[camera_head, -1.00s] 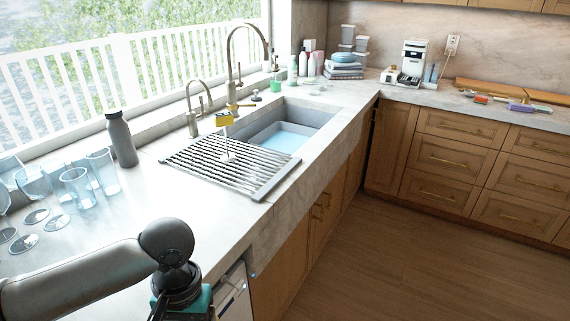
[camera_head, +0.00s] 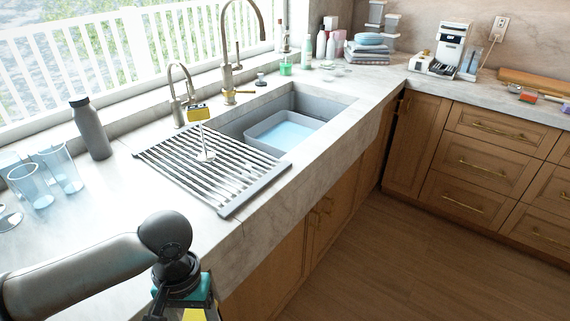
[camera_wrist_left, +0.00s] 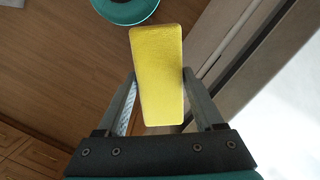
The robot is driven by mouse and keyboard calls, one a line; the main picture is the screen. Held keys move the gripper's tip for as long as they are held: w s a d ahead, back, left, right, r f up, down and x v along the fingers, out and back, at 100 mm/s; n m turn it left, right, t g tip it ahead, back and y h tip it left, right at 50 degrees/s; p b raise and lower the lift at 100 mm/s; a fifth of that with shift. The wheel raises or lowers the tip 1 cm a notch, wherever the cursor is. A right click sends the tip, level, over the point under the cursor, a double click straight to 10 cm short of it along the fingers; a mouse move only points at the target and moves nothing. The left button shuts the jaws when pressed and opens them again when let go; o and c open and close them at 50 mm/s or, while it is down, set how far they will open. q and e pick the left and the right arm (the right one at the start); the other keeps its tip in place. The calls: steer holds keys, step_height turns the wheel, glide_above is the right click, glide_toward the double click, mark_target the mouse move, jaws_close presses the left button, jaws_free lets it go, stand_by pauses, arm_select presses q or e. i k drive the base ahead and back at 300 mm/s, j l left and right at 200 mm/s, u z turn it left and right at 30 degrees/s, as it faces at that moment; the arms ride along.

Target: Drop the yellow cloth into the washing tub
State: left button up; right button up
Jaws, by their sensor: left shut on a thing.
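The yellow cloth (camera_wrist_left: 157,75) is a folded, block-like piece between the fingers of my left gripper (camera_wrist_left: 158,88) in the left wrist view. The gripper is shut on it. In the head view my left gripper (camera_head: 190,305) is at the bottom edge, in front of the counter, and a bit of the cloth (camera_head: 194,315) shows. The washing tub (camera_head: 264,120) is a grey basin with light blue water, set in the sink beyond and to the right of the gripper. My right gripper is not in view.
A slatted drying rack (camera_head: 226,211) covers the near part of the sink; a stand with a yellow top (camera_head: 198,112) rises from it. A brass tap (camera_head: 228,75), a dark bottle (camera_head: 90,130) and glasses (camera_head: 62,170) stand around. The counter's front edge lies near my arm.

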mark_target(283, 148)
steer(key=i+l+u, duration=0.2)
steer(key=i+l, duration=0.2)
steer(key=l, duration=0.25)
steer(key=i+l+u, duration=0.1)
steer(key=l, duration=0.25)
steer(key=i+l+u, duration=0.1)
steer(key=i+l, duration=0.2)
steer(key=i+l+u, duration=0.1)
steer(key=l, duration=0.35)
steer(key=i+l+u, duration=0.1)
steer(key=l, duration=0.3)
steer(key=i+l+u, duration=0.15)
steer(key=l, duration=0.25)
steer(key=i+l+u, duration=0.1)
steer(key=l, duration=0.35)
steer(key=i, duration=0.1)
